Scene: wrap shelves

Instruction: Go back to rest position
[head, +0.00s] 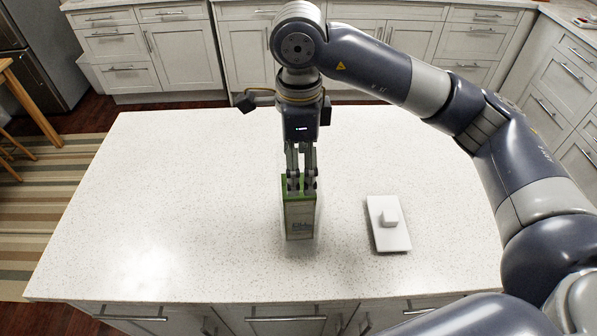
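A box (299,216) with green at its top and a pale, printed front stands on the white speckled island countertop (180,200), near the middle. My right arm comes in from the right and reaches over the counter. My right gripper (301,187) points down at the top of this box. Its two fingers show a narrow gap between them and overlap the box's upper end. I cannot tell whether they press on the box or only stand around it. My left gripper is not in view.
The left half of the counter is clear. Cabinets (180,55) line the back, and a wooden stool or table (30,100) stands at the left.

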